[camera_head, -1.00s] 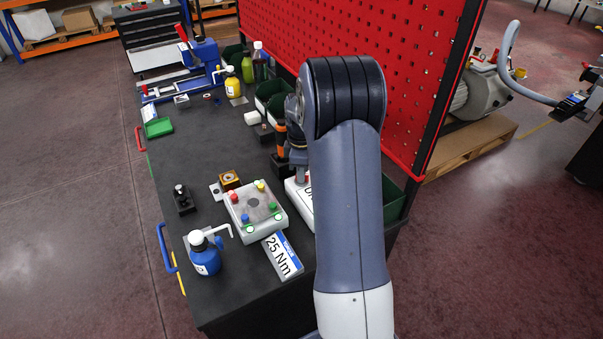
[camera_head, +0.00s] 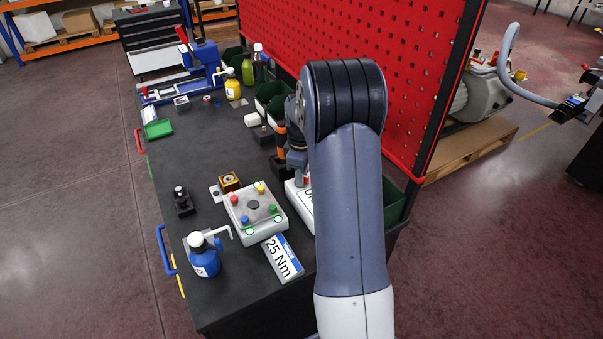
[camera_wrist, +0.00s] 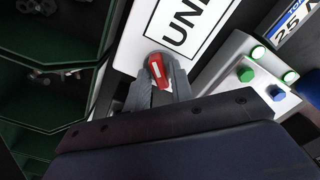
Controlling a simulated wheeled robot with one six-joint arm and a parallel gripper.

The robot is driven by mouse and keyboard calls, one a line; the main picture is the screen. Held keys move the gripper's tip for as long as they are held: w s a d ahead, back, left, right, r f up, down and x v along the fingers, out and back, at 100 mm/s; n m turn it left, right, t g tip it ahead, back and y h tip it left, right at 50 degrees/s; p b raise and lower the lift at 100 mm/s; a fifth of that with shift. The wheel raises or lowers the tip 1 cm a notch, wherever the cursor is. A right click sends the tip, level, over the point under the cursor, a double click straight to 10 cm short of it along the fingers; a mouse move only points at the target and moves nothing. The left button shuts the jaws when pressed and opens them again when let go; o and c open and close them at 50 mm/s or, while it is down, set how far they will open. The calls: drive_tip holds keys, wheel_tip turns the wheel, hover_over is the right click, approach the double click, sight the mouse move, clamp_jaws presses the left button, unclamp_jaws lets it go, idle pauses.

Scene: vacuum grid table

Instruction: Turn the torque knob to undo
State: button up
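The red torque knob (camera_wrist: 158,71) has a white line on its face and sits on a white panel (camera_wrist: 135,42) with black lettering that starts "UN". My gripper (camera_wrist: 160,76) is down at the knob in the wrist view. Its two grey fingers stand on either side of the knob, with no clear gap at the tips. In the head view my arm hides the gripper and most of the panel; only the panel's left edge (camera_head: 293,192) shows.
Beside the panel are a button box (camera_head: 254,231) with coloured buttons and lit green rings, and a "25 Nm" plate (camera_head: 282,259). Green bins (camera_wrist: 42,115) stand on the panel's other side. A blue bottle (camera_head: 205,263) is at the table's front left. A red pegboard (camera_head: 350,45) rises behind.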

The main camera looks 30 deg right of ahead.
drive_tip(key=shift+o, duration=1.2)
drive_tip(key=shift+r, duration=0.1)
wheel_tip(320, 180, up, 11)
drive_tip(key=b, duration=0.1)
drive_tip(key=shift+f, duration=0.25)
wheel_tip(320, 180, down, 11)
drive_tip(key=shift+r+p, duration=0.15)
drive_tip(key=shift+p, duration=0.4)
